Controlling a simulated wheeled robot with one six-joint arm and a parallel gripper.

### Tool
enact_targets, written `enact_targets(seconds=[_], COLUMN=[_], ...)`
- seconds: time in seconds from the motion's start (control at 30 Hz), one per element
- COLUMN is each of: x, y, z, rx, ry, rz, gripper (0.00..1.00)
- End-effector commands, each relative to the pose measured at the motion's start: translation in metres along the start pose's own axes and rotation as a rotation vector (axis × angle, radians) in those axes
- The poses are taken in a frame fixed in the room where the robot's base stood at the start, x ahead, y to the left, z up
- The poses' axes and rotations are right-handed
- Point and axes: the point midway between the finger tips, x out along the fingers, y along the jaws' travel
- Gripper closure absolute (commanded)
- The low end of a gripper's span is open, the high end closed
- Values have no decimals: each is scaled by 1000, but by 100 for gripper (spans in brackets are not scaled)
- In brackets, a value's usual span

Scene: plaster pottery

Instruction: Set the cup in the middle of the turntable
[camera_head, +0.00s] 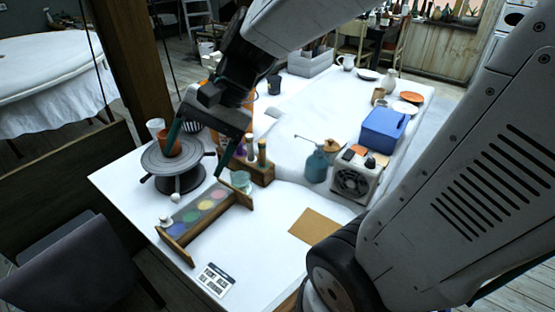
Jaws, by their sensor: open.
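The turntable (153,160) is a grey round disc on a dark base with arms, near the left edge of the white table. A terracotta cup (174,145) stands upright on the disc, close to its middle. A white cup (155,126) shows just behind it; I cannot tell whether it stands on the disc or beyond it. My gripper (194,163) is open, with its two teal fingers spread apart. The left finger overlaps the terracotta cup in the picture; whether it touches is unclear. The right finger hangs to the right of the turntable. Nothing shows held between the fingers.
A wooden paint rack (181,239) stands in front of the turntable. A wooden holder with bottles (262,172) and a glass jar (241,182) are to the right. Farther right are a teal bottle (317,165), a heater-like box (354,178) and a blue box (383,130).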

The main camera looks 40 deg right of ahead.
Motion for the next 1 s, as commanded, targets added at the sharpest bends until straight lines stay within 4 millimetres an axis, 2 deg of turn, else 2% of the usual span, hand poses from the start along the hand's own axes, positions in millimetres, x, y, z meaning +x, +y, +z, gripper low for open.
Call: enact_targets(seconds=[0.03, 0.2, 0.4, 0.6, 1.0], x=[-6, -29, -54, -63, -64], y=[13, 63, 105, 118, 118], z=[16, 45, 57, 58, 58], rx=[-102, -408, -637, -709, -709], ry=[26, 114, 197, 227, 227], rz=[62, 294, 505, 586, 587], gripper=[24, 24, 24, 24, 24])
